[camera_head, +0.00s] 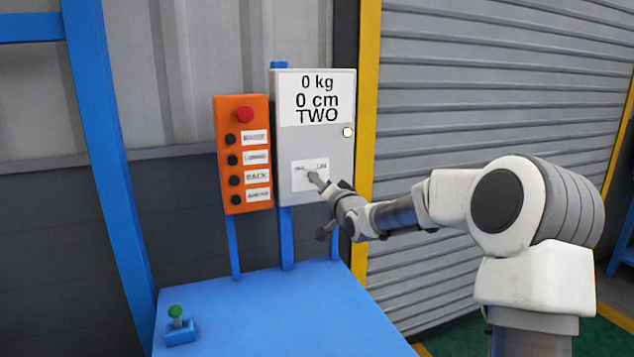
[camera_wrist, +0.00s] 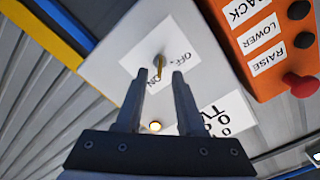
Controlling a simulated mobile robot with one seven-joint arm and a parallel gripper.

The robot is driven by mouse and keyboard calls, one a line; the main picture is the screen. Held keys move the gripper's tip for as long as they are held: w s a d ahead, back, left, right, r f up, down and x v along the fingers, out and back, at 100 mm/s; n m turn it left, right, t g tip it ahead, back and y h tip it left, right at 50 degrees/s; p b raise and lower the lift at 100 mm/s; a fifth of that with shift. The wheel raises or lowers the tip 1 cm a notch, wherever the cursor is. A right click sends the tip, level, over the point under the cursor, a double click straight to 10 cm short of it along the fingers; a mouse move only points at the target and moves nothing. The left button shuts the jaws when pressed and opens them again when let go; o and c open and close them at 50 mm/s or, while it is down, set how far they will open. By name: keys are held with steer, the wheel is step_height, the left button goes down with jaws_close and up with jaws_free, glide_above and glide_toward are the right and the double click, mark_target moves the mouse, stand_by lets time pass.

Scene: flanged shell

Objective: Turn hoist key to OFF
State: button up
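The brass hoist key (camera_wrist: 159,66) sits on a white label marked OFF and ON, on the grey control box (camera_head: 289,148). In the head view my gripper (camera_head: 321,182) is at the label and mostly hides the key. In the wrist view my gripper (camera_wrist: 154,80) is open, with a finger on either side of the key's line. The key shows at the fingertips, and neither finger visibly touches it. I cannot tell which mark the key points to. The box display reads 0 kg, 0 cm, TWO, and a pale yellow lamp (camera_head: 348,132) shows below it.
An orange button panel (camera_head: 228,155) with a red knob (camera_head: 244,114) stands close to the left of the box. Below is a blue table (camera_head: 270,315) with a green-topped joystick (camera_head: 178,325). A yellow post (camera_head: 368,110) and grey shutter (camera_head: 480,90) are at right.

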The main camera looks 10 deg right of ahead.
steer(key=shift+w+a, duration=0.15)
steer(key=shift+w, duration=0.6)
steer(key=shift+w+a, duration=0.1)
steer(key=shift+w, duration=0.65)
steer(key=shift+c, duration=0.3)
jaws_close()
